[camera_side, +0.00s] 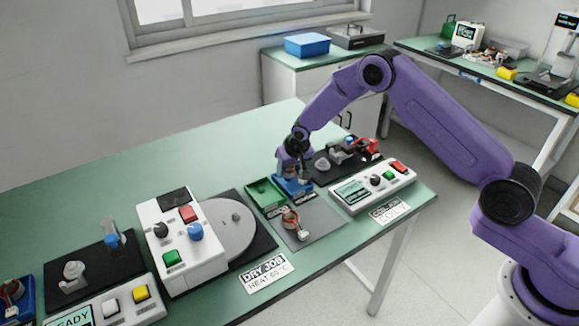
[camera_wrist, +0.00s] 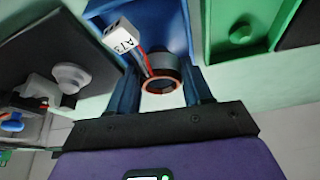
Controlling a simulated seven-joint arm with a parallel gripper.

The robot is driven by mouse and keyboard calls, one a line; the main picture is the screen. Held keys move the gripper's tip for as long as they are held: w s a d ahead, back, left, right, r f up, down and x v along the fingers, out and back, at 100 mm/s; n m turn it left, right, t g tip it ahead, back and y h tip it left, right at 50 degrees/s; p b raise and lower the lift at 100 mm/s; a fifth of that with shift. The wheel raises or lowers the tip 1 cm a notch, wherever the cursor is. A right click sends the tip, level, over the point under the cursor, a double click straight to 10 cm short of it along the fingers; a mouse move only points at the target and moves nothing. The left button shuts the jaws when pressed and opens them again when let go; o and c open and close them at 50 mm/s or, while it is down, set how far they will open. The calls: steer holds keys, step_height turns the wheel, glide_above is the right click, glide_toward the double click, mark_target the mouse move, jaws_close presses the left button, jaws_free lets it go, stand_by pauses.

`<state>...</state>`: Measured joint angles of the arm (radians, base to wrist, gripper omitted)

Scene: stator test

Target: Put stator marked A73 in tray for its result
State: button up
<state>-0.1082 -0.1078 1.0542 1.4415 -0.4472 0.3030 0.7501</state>
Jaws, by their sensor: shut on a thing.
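My gripper (camera_side: 293,172) is over the blue tray (camera_side: 296,189) in the side view. In the wrist view, its two fingers (camera_wrist: 164,88) are shut on a stator (camera_wrist: 165,72) with a copper-coloured ring. Red and dark wires run from the stator to a white connector block marked A73 (camera_wrist: 122,40). The blue tray (camera_wrist: 168,12) lies behind the stator, and the green tray (camera_wrist: 250,25) is to its right. In the side view the arm hides the held stator. I cannot tell whether the stator touches the tray floor.
Another stator (camera_side: 291,221) lies on a grey mat (camera_side: 312,228) in front of the trays. A tester with a console (camera_side: 372,188) stands to the right. A white control box (camera_side: 180,245) and grey turntable (camera_side: 226,228) are left. The green table is clear at the back left.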

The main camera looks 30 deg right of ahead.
steer(key=shift+f, duration=0.6)
stand_by(0.4)
steer(key=o, duration=1.2)
steer(key=shift+o, duration=0.6)
steer(key=v, duration=1.5)
steer(key=shift+r, duration=0.35)
steer(key=shift+v, duration=0.9)
steer(key=shift+s+f, duration=0.15)
